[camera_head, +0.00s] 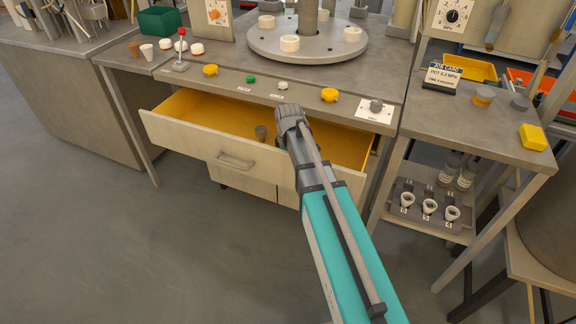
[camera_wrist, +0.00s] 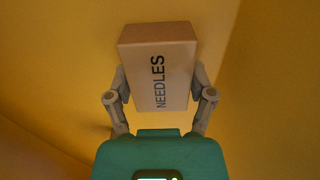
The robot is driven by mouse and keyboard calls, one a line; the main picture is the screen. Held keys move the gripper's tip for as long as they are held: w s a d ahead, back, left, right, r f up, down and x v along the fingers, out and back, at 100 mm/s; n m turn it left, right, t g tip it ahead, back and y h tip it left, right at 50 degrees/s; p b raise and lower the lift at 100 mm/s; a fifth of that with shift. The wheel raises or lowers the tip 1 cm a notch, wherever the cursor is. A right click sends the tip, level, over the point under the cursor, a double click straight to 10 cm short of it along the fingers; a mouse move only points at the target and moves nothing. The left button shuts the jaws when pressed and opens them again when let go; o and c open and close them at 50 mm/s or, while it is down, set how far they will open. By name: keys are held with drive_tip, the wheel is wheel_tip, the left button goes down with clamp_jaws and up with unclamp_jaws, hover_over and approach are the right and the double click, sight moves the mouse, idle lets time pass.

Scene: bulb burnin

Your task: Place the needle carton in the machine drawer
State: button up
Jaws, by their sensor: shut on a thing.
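The needle carton (camera_wrist: 160,70) is a small tan box with NEEDLES printed on it. In the wrist view it sits between the two fingers of my gripper (camera_wrist: 158,82), which is shut on its sides. Yellow drawer lining fills the view behind the carton; I cannot tell whether the carton touches it. In the head view the machine drawer (camera_head: 205,142) is pulled open, with a pale wood front and yellow inside. My arm reaches over its front to the opening. The carton is hidden there and my fingers cannot be made out clearly.
A small grey-brown object (camera_head: 261,133) shows inside the drawer. Above it is the machine top with a round turntable (camera_head: 308,42), buttons and yellow knobs (camera_head: 329,95). A side table (camera_head: 470,125) with a job card (camera_head: 443,79) stands at right. Open floor (camera_head: 150,250) lies at front left.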

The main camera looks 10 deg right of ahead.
drive_tip(key=shift+f, duration=0.25)
drive_tip(key=o, duration=1.1)
drive_tip(key=shift+r, duration=0.2)
wheel_tip(320, 180, up, 12)
drive_tip(key=p, duration=1.2)
idle(0.4)
